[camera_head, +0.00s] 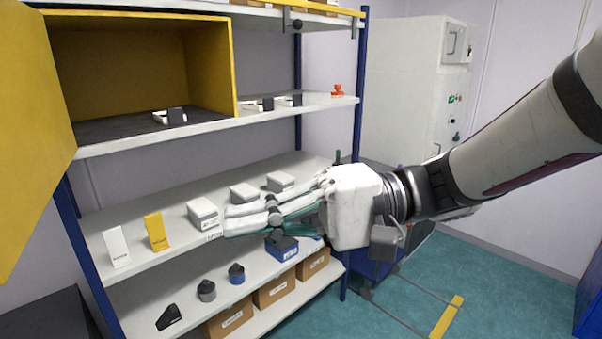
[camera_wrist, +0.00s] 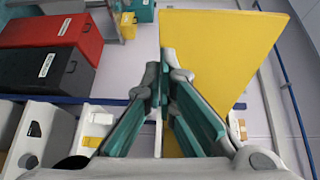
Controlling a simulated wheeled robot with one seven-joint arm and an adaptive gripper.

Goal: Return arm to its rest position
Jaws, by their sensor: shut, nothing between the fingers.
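My gripper (camera_head: 228,222) is at the end of my arm, which reaches in from the right in the head view. It is in front of the shelf rack, and its fingers point left along the middle shelf (camera_head: 170,257). In the wrist view its green-padded fingers (camera_wrist: 164,70) come close together at the tips. They are shut with nothing between them. Part of the middle shelf's right end is hidden behind the gripper. I cannot tell whether the gripper touches the small white boxes behind it.
A yellow cabinet with an open door (camera_head: 22,130) stands at the left; the door also shows in the wrist view (camera_wrist: 225,50). Several white boxes (camera_head: 203,212) line the middle shelf. A white machine (camera_head: 410,85) stands behind.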

